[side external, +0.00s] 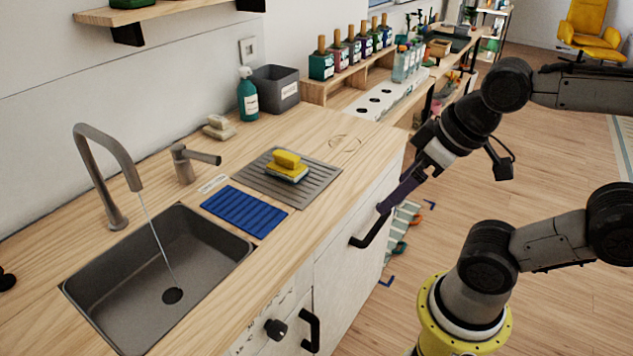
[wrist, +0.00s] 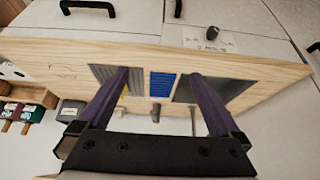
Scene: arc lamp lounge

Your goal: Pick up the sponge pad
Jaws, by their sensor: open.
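The sponge pad (side external: 287,173) is yellow with a bluish-white lower layer, and a smaller yellow block (side external: 287,158) sits on top of it. It rests on a grey ridged drain mat (side external: 315,191) on the wooden counter. In the wrist view only a sliver of yellow (wrist: 125,91) shows beside the left finger, which hides most of it. My gripper (side external: 384,207) has purple fingers and is in front of the counter's front edge, apart from the sponge. In the wrist view its fingers (wrist: 158,73) are spread wide with nothing between them.
A blue ribbed mat (side external: 245,209) lies between the drain mat and the sink (side external: 158,282), where the faucet (side external: 106,170) runs water. A teal soap bottle (side external: 248,96) and grey bin (side external: 275,92) stand behind. A black cabinet handle (side external: 370,230) is close to my fingers.

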